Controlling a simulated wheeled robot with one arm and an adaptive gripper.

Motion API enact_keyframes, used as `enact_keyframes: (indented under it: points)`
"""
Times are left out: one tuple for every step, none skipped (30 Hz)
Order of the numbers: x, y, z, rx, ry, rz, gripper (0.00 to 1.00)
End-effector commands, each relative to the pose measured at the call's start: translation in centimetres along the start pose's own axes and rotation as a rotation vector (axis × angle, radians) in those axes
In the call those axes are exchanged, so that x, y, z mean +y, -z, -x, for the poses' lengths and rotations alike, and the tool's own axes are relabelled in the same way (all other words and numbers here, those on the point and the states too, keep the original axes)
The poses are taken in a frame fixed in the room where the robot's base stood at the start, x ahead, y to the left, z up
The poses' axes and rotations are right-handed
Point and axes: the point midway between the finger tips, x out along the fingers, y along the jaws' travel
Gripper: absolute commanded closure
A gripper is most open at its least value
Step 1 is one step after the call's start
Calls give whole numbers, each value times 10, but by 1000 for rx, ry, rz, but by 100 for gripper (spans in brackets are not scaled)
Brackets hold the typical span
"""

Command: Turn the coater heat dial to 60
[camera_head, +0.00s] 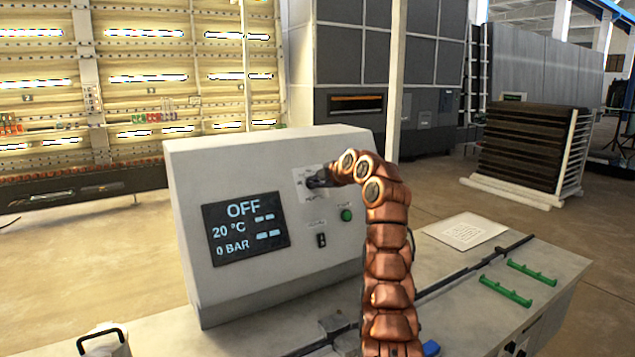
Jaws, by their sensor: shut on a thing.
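The coater control box (230,160) is a light grey unit on the bench. Its dark display (245,232) reads OFF, 20 °C and 0 BAR. The heat dial sits on a white label plate (304,192) at the upper right of the box's face, mostly hidden by my gripper. My gripper (316,182) is at the dial and shut on it. My copper-coloured arm rises from the bottom of the view and bends left to the plate. The dial's pointer and scale cannot be read.
A green button (346,215) and a small black switch (321,240) sit below the dial. The bench (470,300) carries a white printed sheet (465,231), a dark rail and green holders (506,290). A black-handled object (102,340) stands at the lower left.

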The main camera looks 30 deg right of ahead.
Motion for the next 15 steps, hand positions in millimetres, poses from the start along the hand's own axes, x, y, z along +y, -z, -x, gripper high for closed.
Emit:
enact_keyframes:
  points:
    - [0,1,0,2,1,1,100]
    - [0,1,-1,2,2,1,100]
    - [0,1,-1,2,2,1,100]
    - [0,1,-1,2,2,1,100]
    - [-1,1,-1,2,2,1,100]
    - [-1,1,-1,2,2,1,87]
    - [-1,1,-1,2,2,1,84]
    - [-1,1,-1,2,2,1,80]
    - [0,1,0,2,1,0,76]
    - [0,1,0,1,1,0,73]
    - [0,1,0,1,1,0,70]
    - [0,0,0,1,1,0,66]
    - [0,0,0,1,1,0,63]
    - [0,0,0,0,1,-1,62]
    - [0,0,0,0,1,-1,62]
